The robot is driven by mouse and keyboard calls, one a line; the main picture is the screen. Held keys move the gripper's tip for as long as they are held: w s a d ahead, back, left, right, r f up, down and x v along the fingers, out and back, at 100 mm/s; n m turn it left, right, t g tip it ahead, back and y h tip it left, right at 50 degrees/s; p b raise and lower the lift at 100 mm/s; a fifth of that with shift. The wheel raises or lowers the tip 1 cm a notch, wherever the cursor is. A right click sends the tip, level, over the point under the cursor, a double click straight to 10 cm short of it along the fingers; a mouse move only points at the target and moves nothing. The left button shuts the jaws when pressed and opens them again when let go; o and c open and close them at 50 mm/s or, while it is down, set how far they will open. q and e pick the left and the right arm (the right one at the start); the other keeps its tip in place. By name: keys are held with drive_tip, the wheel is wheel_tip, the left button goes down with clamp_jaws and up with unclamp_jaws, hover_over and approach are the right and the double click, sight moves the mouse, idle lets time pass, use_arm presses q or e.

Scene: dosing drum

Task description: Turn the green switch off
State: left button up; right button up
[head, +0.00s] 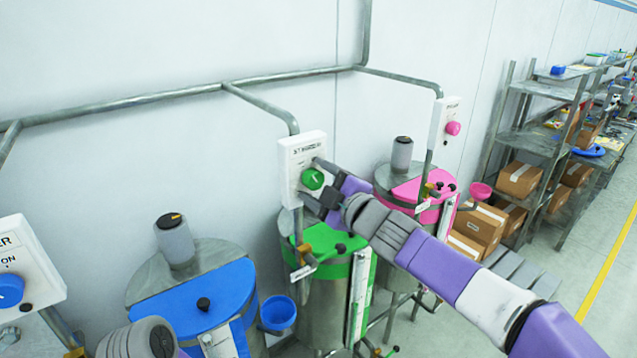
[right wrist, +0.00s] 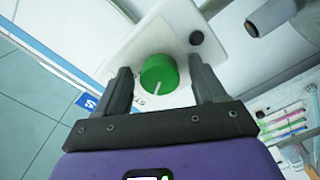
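The green switch (head: 313,179) is a round knob with a pale pointer line, on a white wall box (head: 301,152) above the green-lidded drum (head: 325,244). In the right wrist view the green switch (right wrist: 159,74) sits between the two fingers of my right gripper (right wrist: 160,82). The fingers are apart, with a gap on each side of the knob. In the head view my right gripper (head: 318,180) is right at the box, beside the knob. At the bottom left an arm link of mine shows, but the left gripper's fingers do not.
A blue knob (head: 9,290) on another white box is at the far left, above the blue-lidded drum (head: 195,302). A pink knob (head: 453,128) is on a box at the right, above the pink-lidded drum (head: 425,187). Pipes (head: 180,91) run along the wall.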

drive_tip(key=v, duration=0.7)
drive_tip(key=shift+s, duration=0.25)
drive_tip(key=shift+d, duration=0.15)
